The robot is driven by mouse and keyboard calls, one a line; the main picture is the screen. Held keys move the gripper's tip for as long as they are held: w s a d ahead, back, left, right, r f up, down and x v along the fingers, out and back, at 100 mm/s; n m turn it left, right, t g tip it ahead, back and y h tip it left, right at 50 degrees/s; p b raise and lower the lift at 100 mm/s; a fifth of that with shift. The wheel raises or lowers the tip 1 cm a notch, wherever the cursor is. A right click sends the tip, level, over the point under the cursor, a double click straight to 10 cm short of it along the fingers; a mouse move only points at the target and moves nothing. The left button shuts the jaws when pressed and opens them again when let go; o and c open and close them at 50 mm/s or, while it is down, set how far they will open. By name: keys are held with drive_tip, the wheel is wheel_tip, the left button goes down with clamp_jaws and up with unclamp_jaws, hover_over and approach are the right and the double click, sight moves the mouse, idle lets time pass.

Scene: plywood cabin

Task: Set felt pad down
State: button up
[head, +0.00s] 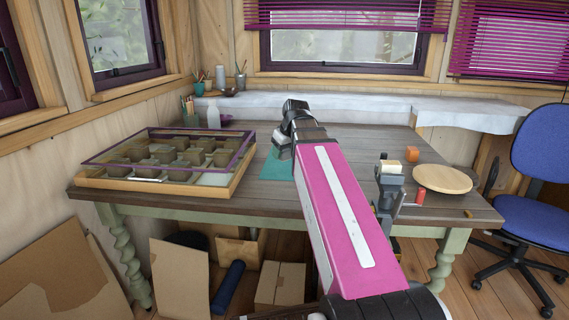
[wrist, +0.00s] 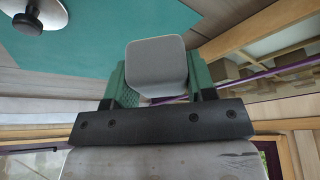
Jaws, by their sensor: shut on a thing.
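The felt pad (wrist: 157,62) is a light grey block with rounded corners. My gripper (wrist: 158,78) is shut on it, with a green finger on each side in the wrist view. A teal mat (wrist: 115,40) lies on the table beyond the pad in that view; I cannot tell how high the pad is above it. In the head view my gripper (head: 283,146) is over the back middle of the table, and my arm hides part of the teal mat (head: 276,168).
A glass-lidded case (head: 83,182) with several brown blocks stands left on the table (head: 250,188). A black knob (wrist: 32,22) on a metal disc rests on the mat.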

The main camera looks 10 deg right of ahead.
hover_over(278, 170)
drive_tip(key=f, duration=0.3)
drive_tip(key=s+f, duration=0.1)
drive_tip(key=shift+d+f, duration=0.35)
drive_tip(key=shift+f, duration=2.15)
drive_tip(key=o, duration=0.8)
drive_tip(key=shift+f, duration=0.1)
drive_tip(key=v, duration=1.2)
